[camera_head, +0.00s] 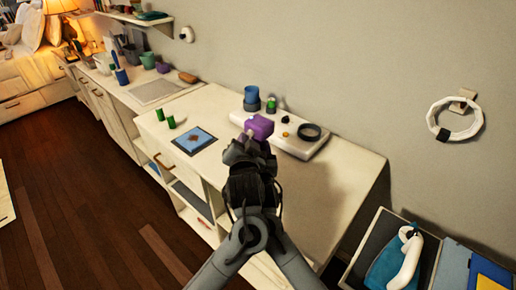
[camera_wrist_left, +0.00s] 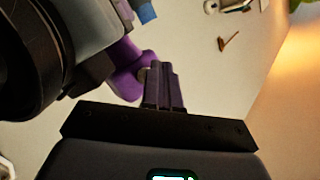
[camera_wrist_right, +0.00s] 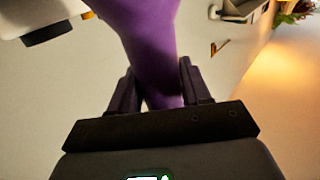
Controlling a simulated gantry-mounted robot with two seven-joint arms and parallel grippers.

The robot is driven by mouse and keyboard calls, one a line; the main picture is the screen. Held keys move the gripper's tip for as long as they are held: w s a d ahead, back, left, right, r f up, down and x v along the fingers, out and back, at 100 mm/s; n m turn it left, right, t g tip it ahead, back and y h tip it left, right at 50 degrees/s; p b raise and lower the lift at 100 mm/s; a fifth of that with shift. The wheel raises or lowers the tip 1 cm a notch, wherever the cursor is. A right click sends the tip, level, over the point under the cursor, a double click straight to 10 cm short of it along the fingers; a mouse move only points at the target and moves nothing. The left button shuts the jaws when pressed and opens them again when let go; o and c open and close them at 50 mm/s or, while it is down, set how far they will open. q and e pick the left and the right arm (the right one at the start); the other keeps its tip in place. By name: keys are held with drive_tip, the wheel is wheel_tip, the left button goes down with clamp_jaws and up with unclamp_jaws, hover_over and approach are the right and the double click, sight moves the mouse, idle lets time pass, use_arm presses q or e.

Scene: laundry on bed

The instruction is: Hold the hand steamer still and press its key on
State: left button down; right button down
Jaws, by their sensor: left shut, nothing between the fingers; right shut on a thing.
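The hand steamer is purple. In the head view only its purple upper part (camera_head: 260,127) shows, above my two grippers, over the back of the white table. In the right wrist view my right gripper (camera_wrist_right: 158,78) is shut on the steamer's purple body (camera_wrist_right: 152,40), with one finger on each side. In the left wrist view my left gripper (camera_wrist_left: 163,72) is shut and empty, its fingertips close beside the purple steamer (camera_wrist_left: 125,70). Whether they touch it I cannot tell. I cannot make out the steamer's key in any view.
A white board (camera_head: 302,148) with a dark ring lies on the table behind the grippers. An open box (camera_head: 366,250) is at lower right.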

use_arm(q)
drive_tip(key=shift+w+d, duration=0.25)
use_arm(e)
drive_tip(key=shift+f, duration=0.1)
idle(0.3)
use_arm(q)
drive_tip(key=shift+s+a, duration=0.3)
drive_tip(key=shift+s, duration=0.05)
drive_tip(key=s+a, duration=0.4)
drive_tip(key=shift+s, duration=0.25)
idle(0.5)
use_arm(e)
drive_tip(key=shift+c, duration=2.2)
unclamp_jaws()
